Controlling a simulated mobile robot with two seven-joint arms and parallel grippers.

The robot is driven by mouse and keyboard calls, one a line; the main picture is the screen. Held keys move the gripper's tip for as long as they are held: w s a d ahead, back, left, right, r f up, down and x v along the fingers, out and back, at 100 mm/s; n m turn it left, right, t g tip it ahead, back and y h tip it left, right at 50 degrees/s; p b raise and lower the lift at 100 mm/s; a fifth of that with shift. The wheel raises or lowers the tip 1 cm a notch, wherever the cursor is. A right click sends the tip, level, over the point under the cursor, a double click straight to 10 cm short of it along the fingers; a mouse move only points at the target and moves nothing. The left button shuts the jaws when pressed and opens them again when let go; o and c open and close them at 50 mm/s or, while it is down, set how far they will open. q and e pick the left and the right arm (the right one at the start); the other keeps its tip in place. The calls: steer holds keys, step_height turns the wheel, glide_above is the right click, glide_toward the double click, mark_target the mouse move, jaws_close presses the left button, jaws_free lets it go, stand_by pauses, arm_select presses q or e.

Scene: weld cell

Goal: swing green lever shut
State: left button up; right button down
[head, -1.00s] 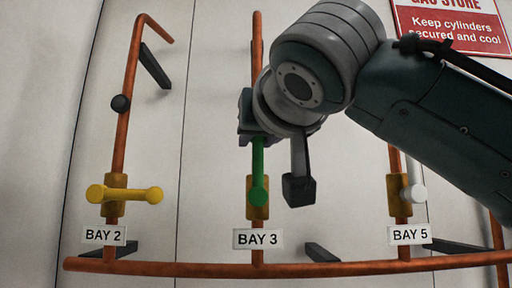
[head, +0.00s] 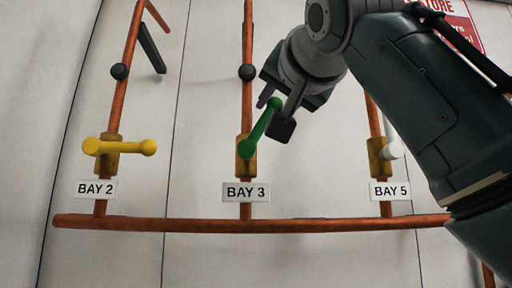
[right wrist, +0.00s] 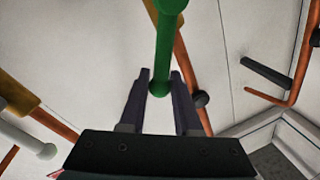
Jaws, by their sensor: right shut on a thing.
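The green lever (head: 261,127) sits on the brass valve body of the BAY 3 pipe. It is tilted, its free end up and to the right of its pivot. My right gripper (head: 274,114) is shut on the green lever near its free end, with one finger on each side. In the right wrist view, the green lever (right wrist: 164,45) runs down between the two fingers of my right gripper (right wrist: 160,98), its round end between them. My left gripper is not in view.
The BAY 2 yellow lever (head: 120,147) lies sideways at the left. The BAY 5 white lever (head: 392,150) is at the right, partly behind my right arm. A copper pipe (head: 190,225) runs across below the bay signs. Dark wall brackets (head: 152,48) stick out.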

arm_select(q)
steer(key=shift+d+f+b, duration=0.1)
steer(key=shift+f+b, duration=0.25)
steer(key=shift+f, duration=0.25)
arm_select(e)
steer(key=shift+d+f+m, duration=0.25)
steer(key=shift+m, duration=0.25)
steer(key=c, duration=0.8)
jaws_free()
steer(key=shift+r, duration=0.1)
